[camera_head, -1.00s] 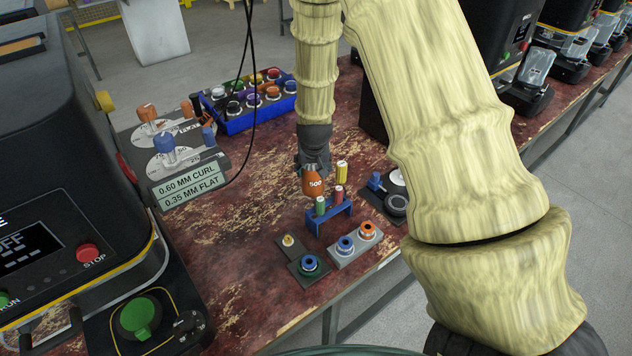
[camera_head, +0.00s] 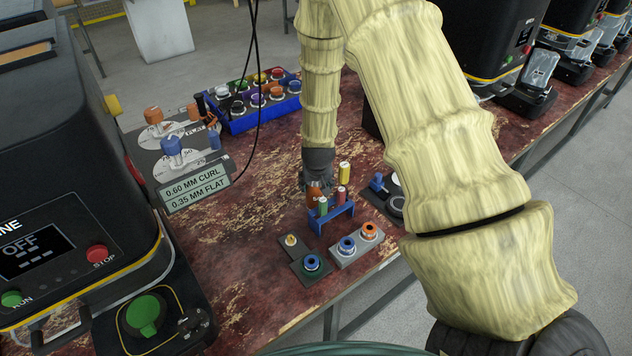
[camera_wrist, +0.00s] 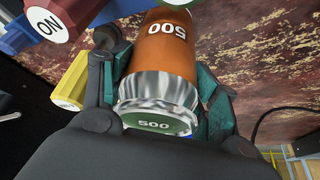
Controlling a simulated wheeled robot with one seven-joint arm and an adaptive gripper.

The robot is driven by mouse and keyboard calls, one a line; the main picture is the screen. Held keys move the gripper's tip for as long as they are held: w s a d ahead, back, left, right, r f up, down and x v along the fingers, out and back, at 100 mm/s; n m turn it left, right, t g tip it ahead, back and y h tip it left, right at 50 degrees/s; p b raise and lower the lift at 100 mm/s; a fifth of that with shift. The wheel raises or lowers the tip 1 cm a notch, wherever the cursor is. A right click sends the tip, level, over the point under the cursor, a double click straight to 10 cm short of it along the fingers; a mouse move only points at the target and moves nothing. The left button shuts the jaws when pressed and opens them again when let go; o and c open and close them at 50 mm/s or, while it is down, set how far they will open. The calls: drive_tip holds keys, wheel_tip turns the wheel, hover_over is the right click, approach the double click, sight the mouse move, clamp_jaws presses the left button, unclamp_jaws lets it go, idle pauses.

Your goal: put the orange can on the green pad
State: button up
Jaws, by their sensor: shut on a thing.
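The orange can (camera_head: 313,197), marked 500, is between the fingers of my gripper (camera_head: 316,184). In the wrist view the orange can (camera_wrist: 165,55) shows a silver rim and a green end, with the teal fingers of my gripper (camera_wrist: 163,88) shut on both sides. In the head view it is low over the table, just behind the blue rack; I cannot tell whether it touches the table. A dark green pad (camera_head: 320,280) lies nearer the front edge, with a blue-rimmed round piece on it.
The blue rack (camera_head: 335,218) holds green and red cylinders, with a yellow cylinder (camera_head: 344,171) behind. A grey block (camera_head: 345,260) with blue and orange rings stands in front. A blue crate (camera_head: 240,124) is behind left. Machines flank the table; red tabletop left of the rack is clear.

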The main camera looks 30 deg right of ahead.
drive_tip(key=o, duration=1.4)
drive_tip(key=shift+o, duration=0.2)
